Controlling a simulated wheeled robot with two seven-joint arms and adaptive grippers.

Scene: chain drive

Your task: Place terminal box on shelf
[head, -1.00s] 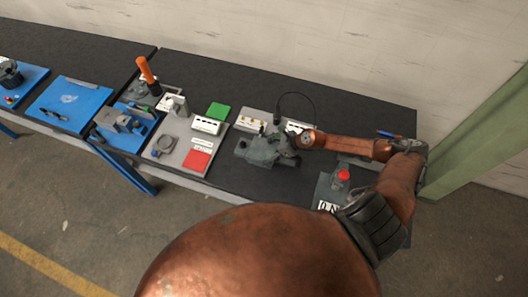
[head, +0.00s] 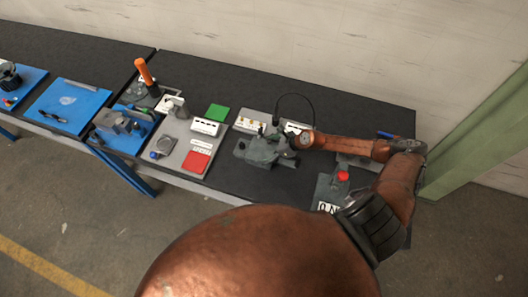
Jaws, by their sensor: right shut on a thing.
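My right arm comes in from the right and its gripper (head: 279,137) is over the middle of the dark bench, at the upper end of a dark grey machine part (head: 256,152). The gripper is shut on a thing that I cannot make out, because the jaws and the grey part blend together. I cannot tell for sure which thing is the terminal box. A white box (head: 296,127) with a label stands just behind the gripper, partly hidden by it. A black cable (head: 292,95) arches above it. My left gripper is not in view.
An orange handle (head: 144,71) stands at the back. A red button (head: 343,176) is at right.

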